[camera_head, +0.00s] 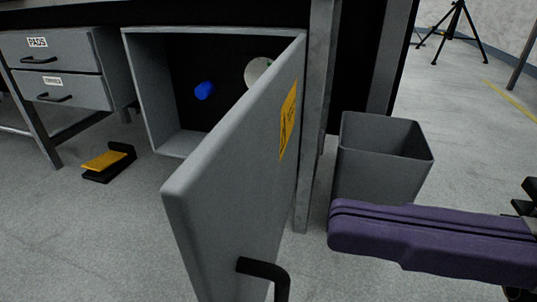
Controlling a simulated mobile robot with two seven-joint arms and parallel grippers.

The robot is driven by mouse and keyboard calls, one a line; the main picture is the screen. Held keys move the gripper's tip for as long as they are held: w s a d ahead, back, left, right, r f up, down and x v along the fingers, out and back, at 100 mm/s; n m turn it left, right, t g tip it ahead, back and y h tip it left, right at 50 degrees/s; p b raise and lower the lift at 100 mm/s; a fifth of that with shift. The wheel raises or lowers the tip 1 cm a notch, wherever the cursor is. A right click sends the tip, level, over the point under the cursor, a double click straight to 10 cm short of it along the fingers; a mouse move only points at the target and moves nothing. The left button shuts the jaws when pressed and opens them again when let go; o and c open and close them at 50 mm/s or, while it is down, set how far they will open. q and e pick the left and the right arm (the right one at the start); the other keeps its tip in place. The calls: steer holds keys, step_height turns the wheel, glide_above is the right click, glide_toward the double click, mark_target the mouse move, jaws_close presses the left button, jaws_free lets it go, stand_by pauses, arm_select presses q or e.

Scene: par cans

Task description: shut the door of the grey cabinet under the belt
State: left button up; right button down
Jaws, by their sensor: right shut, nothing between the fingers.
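The grey cabinet (148,95) stands under the bench, with its dark inside in view. Its door (225,175) is hinged at the right and stands wide open toward me. A black handle (265,268) is low on the door near its free edge, and a yellow label (288,118) is on its face. Inside are a blue item (204,90) and a pale round item (258,72) partly hidden by the door. My right gripper (340,228), purple, is shut and empty, to the right of the door and apart from it. My left gripper is not in view.
A grey open bin (383,160) stands right of the cabinet, behind my right gripper. A bench leg (314,120) rises beside the hinge. A yellow and black pedal (107,162) lies on the floor at left, below two drawers (55,70). A tripod (455,35) stands far back.

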mark_target(213, 199)
steer(key=b+x, duration=0.1)
steer(key=x, duration=0.5)
steer(key=shift+a, duration=0.15)
